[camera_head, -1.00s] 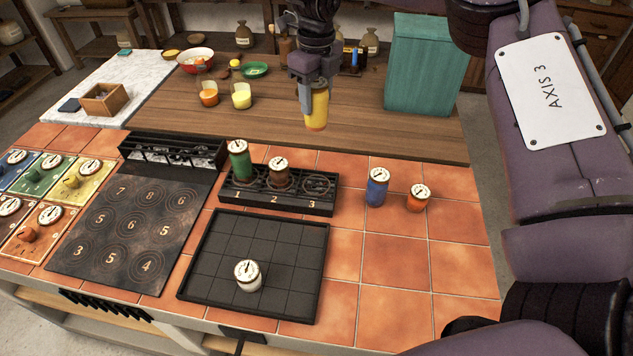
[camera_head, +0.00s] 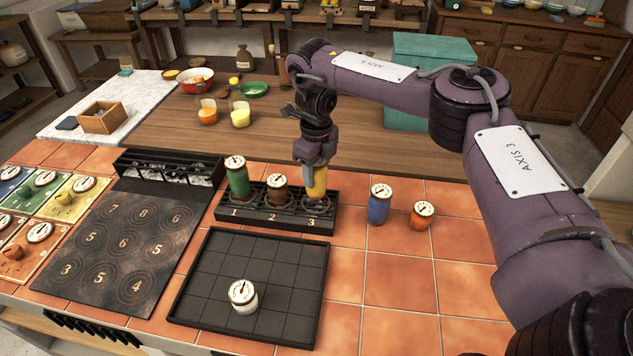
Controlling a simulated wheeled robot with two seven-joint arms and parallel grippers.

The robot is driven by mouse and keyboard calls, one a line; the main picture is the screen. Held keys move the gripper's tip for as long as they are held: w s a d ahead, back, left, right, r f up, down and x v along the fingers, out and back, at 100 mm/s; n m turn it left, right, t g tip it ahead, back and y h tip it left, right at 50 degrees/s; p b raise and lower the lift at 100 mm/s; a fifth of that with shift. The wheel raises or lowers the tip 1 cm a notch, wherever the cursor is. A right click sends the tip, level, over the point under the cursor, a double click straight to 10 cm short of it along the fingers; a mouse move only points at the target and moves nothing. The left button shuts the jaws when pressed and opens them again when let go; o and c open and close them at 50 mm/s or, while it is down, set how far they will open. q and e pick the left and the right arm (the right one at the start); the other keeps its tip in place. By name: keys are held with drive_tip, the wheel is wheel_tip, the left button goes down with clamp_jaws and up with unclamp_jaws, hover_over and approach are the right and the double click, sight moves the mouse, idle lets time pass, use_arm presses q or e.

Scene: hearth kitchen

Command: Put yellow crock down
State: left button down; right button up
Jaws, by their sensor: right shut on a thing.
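The yellow crock (camera_head: 318,182) is upright at the third place of the black numbered rack (camera_head: 278,224). My right gripper (camera_head: 313,178) comes down from above and is shut on the crock; its jaws hide the crock's top. I cannot tell whether the crock's base rests fully in the ring. A green crock (camera_head: 238,180) stands in place 1 and a brown crock (camera_head: 277,190) in place 2, just left of the yellow one. My left gripper is not in view.
A blue crock (camera_head: 379,206) and an orange crock (camera_head: 421,216) stand on the tiles right of the rack. A white crock (camera_head: 243,296) stands on the black gridded tray (camera_head: 205,270) in front. A teal box (camera_head: 425,60) stands behind my right arm.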

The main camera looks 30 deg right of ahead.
sight(316, 180)
wheel_tip(316, 180, down, 3)
drive_tip(key=shift+r+b, duration=0.1)
drive_tip(key=shift+b, duration=0.2)
drive_tip(key=shift+f, duration=0.25)
drive_tip(key=o, duration=1.2)
drive_tip(key=shift+f, duration=0.1)
drive_tip(key=shift+o, duration=0.2)
wheel_tip(316, 180, up, 12)
drive_tip(key=p, duration=0.2)
drive_tip(key=shift+r+p, duration=0.2)
drive_tip(key=shift+p, duration=0.15)
